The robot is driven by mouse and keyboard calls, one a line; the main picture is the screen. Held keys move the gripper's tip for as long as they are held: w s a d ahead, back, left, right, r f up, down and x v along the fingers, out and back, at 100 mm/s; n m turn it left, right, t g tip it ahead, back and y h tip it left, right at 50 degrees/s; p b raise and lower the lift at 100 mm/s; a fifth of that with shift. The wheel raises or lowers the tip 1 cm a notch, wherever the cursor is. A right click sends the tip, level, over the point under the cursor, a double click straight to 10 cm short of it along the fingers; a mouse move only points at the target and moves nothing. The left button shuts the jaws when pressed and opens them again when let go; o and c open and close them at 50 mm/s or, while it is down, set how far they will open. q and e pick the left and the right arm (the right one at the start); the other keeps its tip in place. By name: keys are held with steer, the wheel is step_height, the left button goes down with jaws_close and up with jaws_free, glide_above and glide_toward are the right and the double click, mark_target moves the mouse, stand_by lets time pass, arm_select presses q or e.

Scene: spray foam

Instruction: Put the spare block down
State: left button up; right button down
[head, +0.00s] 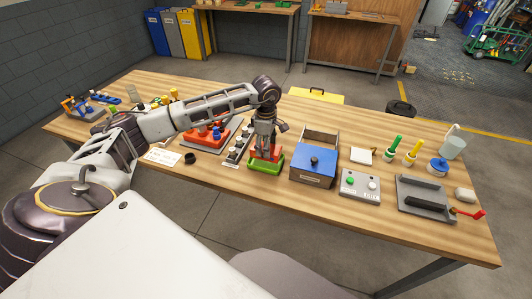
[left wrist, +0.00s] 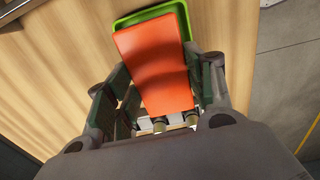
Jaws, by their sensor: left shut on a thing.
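The spare block is orange (head: 264,152) and sits between the fingers of my left gripper (head: 265,143) in the head view. In the left wrist view the block (left wrist: 153,62) lies between both fingers of the gripper (left wrist: 162,88), which is shut on it. A green tray (head: 266,168) is directly under the block. Its green rim (left wrist: 148,14) shows beyond the block in the left wrist view. The block looks slightly turned against the tray; I cannot tell whether it touches the tray floor. My right gripper is not in view.
A blue box (head: 312,166) stands just right of the green tray. A grey strip with knobs (head: 237,148) and a red tray with blue pieces (head: 212,134) are to its left. A button panel (head: 360,185) and a dark grey fixture (head: 425,196) stand further right.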

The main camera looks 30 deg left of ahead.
arm_select(q)
steer(key=shift+f, duration=0.1)
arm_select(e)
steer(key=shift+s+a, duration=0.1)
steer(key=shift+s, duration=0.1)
arm_select(q)
steer(key=shift+f, duration=0.3)
step_height(320, 180, down, 2)
steer(key=shift+f, duration=0.55)
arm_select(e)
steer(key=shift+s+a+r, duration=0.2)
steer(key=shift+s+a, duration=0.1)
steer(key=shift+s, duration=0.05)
arm_select(q)
steer(key=shift+f, duration=0.15)
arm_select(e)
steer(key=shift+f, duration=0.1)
